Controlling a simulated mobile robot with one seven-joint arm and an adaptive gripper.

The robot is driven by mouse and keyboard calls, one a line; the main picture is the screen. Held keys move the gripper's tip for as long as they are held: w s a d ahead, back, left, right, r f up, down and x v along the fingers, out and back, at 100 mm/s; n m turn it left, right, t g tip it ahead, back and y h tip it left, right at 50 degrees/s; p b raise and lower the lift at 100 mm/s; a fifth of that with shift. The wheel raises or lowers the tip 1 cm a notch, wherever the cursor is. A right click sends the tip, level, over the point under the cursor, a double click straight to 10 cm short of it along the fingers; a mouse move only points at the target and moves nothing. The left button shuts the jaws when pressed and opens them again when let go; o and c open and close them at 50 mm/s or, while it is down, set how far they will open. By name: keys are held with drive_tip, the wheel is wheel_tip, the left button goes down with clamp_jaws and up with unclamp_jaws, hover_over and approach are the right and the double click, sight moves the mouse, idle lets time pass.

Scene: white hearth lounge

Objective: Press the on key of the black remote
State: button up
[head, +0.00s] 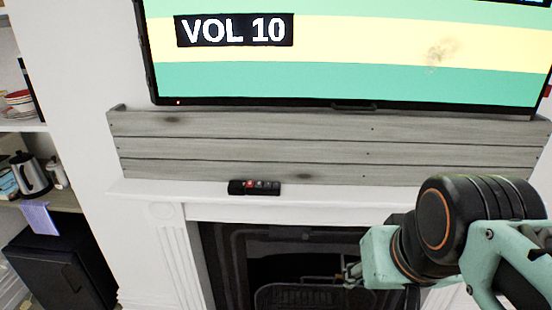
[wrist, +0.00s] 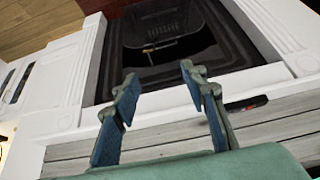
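The black remote (head: 254,187) lies on the white mantel shelf, in front of the grey plank backing. A red key shows on its left half, with several darker keys to the right; their labels are too small to read. In the wrist view the remote (wrist: 246,103) is right of my gripper (wrist: 159,75), partly showing beyond the right finger. My gripper is open, with nothing between its fingers, and is apart from the remote. In the head view my arm is at the lower right, right of the remote, and the fingers cannot be made out clearly.
A TV (head: 350,60) above the mantel is lit and shows "VOL 10". The white mantel shelf (head: 330,198) is otherwise clear. A dark fireplace (head: 270,255) opens below it. At the left stand shelves with a kettle (head: 30,173) and a black cabinet (head: 60,262).

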idle(0.5)
clamp_jaws()
idle(1.3)
